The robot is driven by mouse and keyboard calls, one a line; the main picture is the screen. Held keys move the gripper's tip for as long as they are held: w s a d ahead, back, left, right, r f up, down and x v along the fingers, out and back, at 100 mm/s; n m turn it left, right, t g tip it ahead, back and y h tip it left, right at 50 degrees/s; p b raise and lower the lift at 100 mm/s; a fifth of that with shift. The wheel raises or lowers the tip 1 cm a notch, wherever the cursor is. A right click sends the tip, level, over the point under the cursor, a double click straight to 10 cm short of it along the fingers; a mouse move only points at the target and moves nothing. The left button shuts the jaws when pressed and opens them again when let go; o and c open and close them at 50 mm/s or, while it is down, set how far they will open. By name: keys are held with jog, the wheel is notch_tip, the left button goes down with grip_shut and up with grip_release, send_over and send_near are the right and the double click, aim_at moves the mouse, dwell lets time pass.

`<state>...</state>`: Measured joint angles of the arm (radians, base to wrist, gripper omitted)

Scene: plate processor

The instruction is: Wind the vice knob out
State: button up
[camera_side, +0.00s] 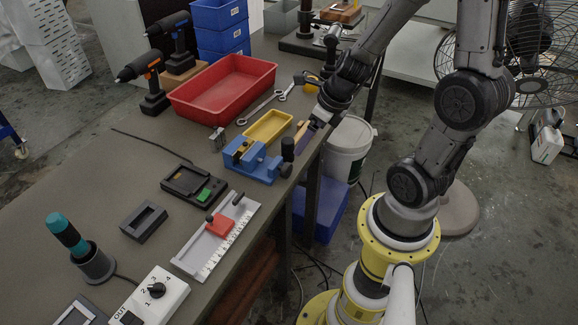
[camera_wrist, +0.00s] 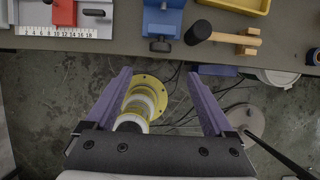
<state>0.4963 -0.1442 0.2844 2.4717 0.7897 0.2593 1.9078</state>
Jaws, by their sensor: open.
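The blue vice (camera_side: 246,158) sits at the table's near edge in the side view, with its dark knob (camera_side: 286,169) on the edge side. In the wrist view the vice (camera_wrist: 161,22) is at top centre, and its knob (camera_wrist: 160,45) sticks out past the table edge. My gripper (camera_wrist: 158,74) is open and empty, its two purple fingers spread wide. The knob lies a little beyond the fingertips, roughly midway between them, apart from both. In the side view my gripper (camera_side: 306,139) is just off the table edge near the knob.
A mallet with dark head (camera_wrist: 197,32) and wooden handle (camera_wrist: 236,40) lies right beside the vice. A yellow tray (camera_side: 268,128) and red bin (camera_side: 222,85) stand behind. A ruler fixture with red slider (camera_side: 219,226) is to the left. Floor shows beyond the edge.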

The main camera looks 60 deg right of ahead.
aim_at(287, 171)
jog(key=shift+x, duration=6.85)
jog(key=shift+w, duration=0.1)
jog(key=shift+r, duration=0.1)
jog(key=c, duration=1.3)
jog(key=shift+c, duration=0.2)
jog(key=h, duration=0.3)
jog(key=shift+a+n, duration=0.4)
jog(key=shift+a+n+t+h, duration=0.1)
jog(key=shift+n+t+h, duration=0.1)
jog(key=shift+h, duration=0.85)
jog(key=shift+a+n+t+h, duration=0.1)
jog(key=shift+n+h, duration=0.1)
jog(key=shift+h, duration=0.85)
jog(key=shift+f, duration=0.25)
